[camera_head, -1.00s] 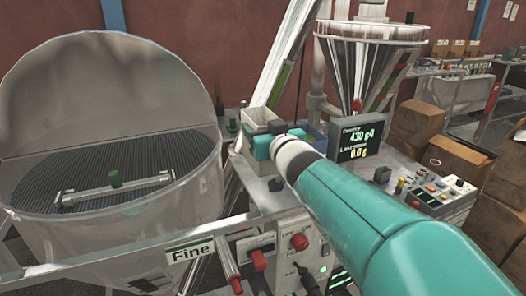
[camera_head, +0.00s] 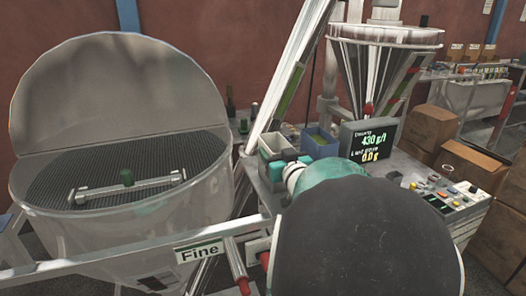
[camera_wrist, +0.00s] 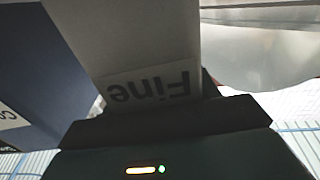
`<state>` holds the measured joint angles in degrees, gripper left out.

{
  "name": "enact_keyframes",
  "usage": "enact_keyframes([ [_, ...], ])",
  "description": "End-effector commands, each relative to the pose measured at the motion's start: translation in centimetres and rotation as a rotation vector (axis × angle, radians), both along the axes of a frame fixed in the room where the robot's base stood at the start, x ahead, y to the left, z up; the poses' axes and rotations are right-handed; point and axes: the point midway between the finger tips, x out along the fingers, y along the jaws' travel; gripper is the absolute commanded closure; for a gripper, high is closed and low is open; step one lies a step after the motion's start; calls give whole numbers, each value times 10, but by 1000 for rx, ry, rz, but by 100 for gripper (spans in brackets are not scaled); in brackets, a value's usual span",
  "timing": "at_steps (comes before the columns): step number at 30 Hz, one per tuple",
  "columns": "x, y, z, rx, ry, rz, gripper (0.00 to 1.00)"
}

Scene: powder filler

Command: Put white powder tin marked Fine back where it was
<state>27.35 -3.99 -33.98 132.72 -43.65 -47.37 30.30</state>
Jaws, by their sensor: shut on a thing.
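The white powder tin marked Fine (camera_head: 274,146) is an open-topped pale box beside the blue tin (camera_head: 322,143) on the filler's deck. In the wrist view the Fine tin (camera_wrist: 140,45) fills the middle, with its label upside down. My gripper (camera_wrist: 165,110) is shut on its label side. In the head view my teal gripper (camera_head: 285,168) is at the tin's near side, partly hidden by my arm. Whether the tin's base touches the deck is hidden. The blue tin (camera_wrist: 40,70) is close to it at left in the wrist view, its label partly cut off.
A large drum with a raised lid (camera_head: 120,100) stands at left, behind a rail with a Fine sign (camera_head: 199,251). A display (camera_head: 370,145) and a cone hopper (camera_head: 385,65) stand right of the tins. A control box (camera_head: 450,195) and cardboard boxes (camera_head: 468,168) are farther right.

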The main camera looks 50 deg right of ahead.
Motion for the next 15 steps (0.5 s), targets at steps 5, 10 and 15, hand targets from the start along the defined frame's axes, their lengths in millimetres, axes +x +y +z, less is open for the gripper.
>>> enact_keyframes([
  [5, 0, 0, 1, -1, -1, 0, 76],
  [10, 0, 0, -3, 1, 1, 0, 38],
  [15, 0, 0, -2, 0, 0, 0, 19],
])
